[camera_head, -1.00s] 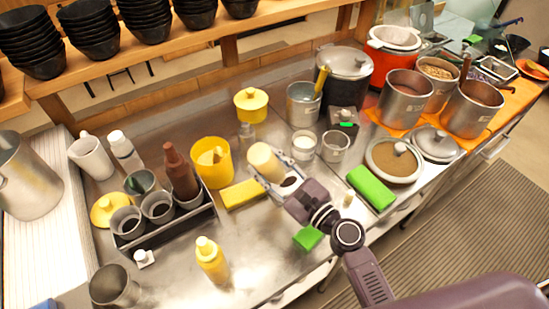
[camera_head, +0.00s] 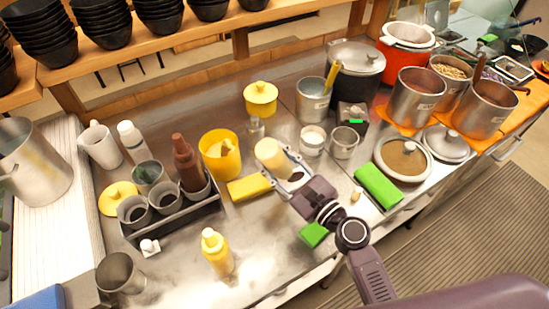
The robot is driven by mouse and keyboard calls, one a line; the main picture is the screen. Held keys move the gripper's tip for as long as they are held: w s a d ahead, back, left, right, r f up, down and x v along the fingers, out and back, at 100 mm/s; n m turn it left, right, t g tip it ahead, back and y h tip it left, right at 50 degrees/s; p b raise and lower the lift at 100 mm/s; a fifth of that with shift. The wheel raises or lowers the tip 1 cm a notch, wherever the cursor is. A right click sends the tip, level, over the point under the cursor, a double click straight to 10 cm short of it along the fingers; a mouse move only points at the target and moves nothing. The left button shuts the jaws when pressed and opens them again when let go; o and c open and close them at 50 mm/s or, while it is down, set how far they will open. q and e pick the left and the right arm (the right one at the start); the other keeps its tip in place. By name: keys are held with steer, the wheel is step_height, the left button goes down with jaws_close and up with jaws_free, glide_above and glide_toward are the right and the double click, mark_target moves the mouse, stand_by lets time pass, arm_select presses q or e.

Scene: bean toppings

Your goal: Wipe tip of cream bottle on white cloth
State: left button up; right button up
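A cream-coloured bottle (camera_head: 270,155) is at the middle of the steel counter, between the fingers of my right gripper (camera_head: 281,167). The gripper looks shut on it, with a finger along each side. The bottle's tip cannot be made out, and its lower end is partly hidden by the gripper. A long white ribbed surface (camera_head: 45,250) lies at the far left, well away from the bottle. I cannot tell whether it is the white cloth; no other cloth is clear. My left gripper is not in view.
A yellow sponge (camera_head: 249,187) and yellow tub (camera_head: 220,155) are just left of the gripper. A yellow bottle (camera_head: 217,252) stands in front. A grey caddy (camera_head: 175,220) with cups lies between gripper and white surface. Green blocks (camera_head: 378,187) and metal pots (camera_head: 416,97) are right.

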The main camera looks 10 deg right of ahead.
steer(key=shift+f+b, duration=0.7)
steer(key=shift+f, duration=0.05)
stand_by(1.2)
steer(key=shift+d, duration=0.1)
steer(key=shift+w+d+f+b, duration=0.15)
steer(key=shift+w+d, duration=0.2)
steer(key=shift+d, duration=0.45)
steer(key=shift+w+d+r+b, duration=0.1)
steer(key=shift+w+d+b, duration=0.15)
steer(key=shift+d, duration=0.5)
steer(key=shift+w+d+f+b, duration=0.1)
steer(key=shift+w+d, duration=0.3)
steer(key=shift+d, duration=0.4)
step_height(320, 180, up, 6)
steer(key=p, duration=0.6)
steer(key=shift+r, duration=0.2)
